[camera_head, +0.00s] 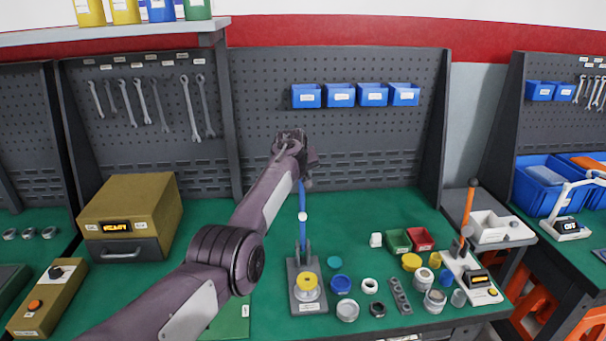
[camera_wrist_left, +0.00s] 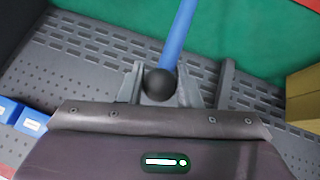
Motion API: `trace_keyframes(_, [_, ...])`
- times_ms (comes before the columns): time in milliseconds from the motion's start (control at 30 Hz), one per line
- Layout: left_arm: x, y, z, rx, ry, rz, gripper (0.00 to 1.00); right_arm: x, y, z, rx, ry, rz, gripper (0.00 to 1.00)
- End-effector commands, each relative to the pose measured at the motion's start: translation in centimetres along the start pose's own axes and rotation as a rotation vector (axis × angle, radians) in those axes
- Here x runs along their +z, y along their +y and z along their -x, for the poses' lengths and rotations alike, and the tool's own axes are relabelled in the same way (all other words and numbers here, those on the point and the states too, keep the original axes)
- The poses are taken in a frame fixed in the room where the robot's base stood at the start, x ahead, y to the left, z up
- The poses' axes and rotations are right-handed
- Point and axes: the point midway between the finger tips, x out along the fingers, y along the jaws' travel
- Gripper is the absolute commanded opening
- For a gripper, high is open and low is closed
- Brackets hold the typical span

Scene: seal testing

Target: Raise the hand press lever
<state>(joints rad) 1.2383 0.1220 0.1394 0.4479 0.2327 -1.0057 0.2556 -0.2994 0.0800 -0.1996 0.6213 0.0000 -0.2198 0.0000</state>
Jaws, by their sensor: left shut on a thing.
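The hand press has a blue lever (camera_head: 302,205) that stands nearly upright above its dark base plate (camera_head: 293,268). A yellow part (camera_head: 308,281) sits on the press base. My left gripper (camera_head: 300,158) is at the top of the lever. In the left wrist view, my left gripper (camera_wrist_left: 160,88) is shut on the lever's black ball knob (camera_wrist_left: 160,84), with the blue rod (camera_wrist_left: 180,32) running away from it. The knob is hidden in the head view. My right gripper is not in view.
Right of the press, several caps and rings (camera_head: 347,310) lie on the green bench (camera_head: 345,228) with green and red bins (camera_head: 399,240). An orange-lever device (camera_head: 468,215) stands farther right. A brown box (camera_head: 130,215) stands at the left. A pegboard (camera_head: 345,130) rises behind.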

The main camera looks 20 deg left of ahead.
Motion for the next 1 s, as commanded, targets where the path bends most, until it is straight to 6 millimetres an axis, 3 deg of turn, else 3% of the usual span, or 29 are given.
trace_keyframes(267, [-0.3, 0.1, 0.1, 0.003, 0.008, -0.002, 0.0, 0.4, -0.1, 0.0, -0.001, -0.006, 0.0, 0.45])
trace_keyframes(300, [-0.3, 0.1, 0.1, 0.003, 0.008, -0.002, 0.33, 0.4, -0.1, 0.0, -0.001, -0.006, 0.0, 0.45])
trace_keyframes(433, [-0.2, 0.0, 0.1, 0.002, 0.007, -0.002, 0.5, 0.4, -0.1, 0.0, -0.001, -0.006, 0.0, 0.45])
trace_keyframes(767, [-0.2, 0.0, 0.1, 0.001, 0.005, -0.001, 0.51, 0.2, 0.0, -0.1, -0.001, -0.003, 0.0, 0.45])
trace_keyframes(1000, [-0.2, 0.0, 1.4, 0.0, 0.007, -0.001, 0.51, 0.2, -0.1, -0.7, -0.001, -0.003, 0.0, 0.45])
